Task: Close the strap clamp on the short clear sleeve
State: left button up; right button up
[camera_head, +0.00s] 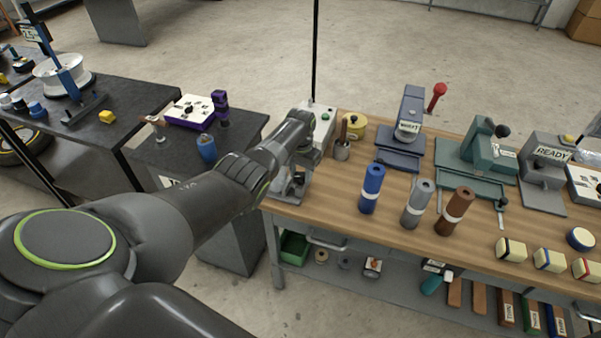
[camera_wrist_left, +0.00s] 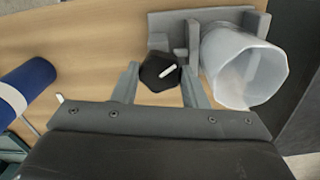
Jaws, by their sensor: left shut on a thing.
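The short clear sleeve (camera_wrist_left: 243,68) is a whitish translucent cylinder in the left wrist view, lying in a grey clamp holder (camera_wrist_left: 172,22) with its open end toward the camera. A black faceted knob (camera_wrist_left: 158,72) with a white mark sits beside the sleeve. My left gripper (camera_wrist_left: 160,78) is shut on this knob, one finger on each side. How tightly the strap sits around the sleeve cannot be told. In the head view my left gripper (camera_head: 292,180) is at the left end of the wooden bench, and my arm hides most of the clamp. My right gripper does not show.
On the wooden bench (camera_head: 330,207) stand blue (camera_head: 371,188), grey (camera_head: 417,203) and brown (camera_head: 455,211) cylinders, right of my gripper. Behind are a grey press (camera_head: 400,135) and a green fixture (camera_head: 478,158). A dark table (camera_head: 120,125) stands left, across a gap.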

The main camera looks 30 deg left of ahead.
pick_arm(q)
jog(key=o, duration=1)
jog(key=shift+c, duration=0.2)
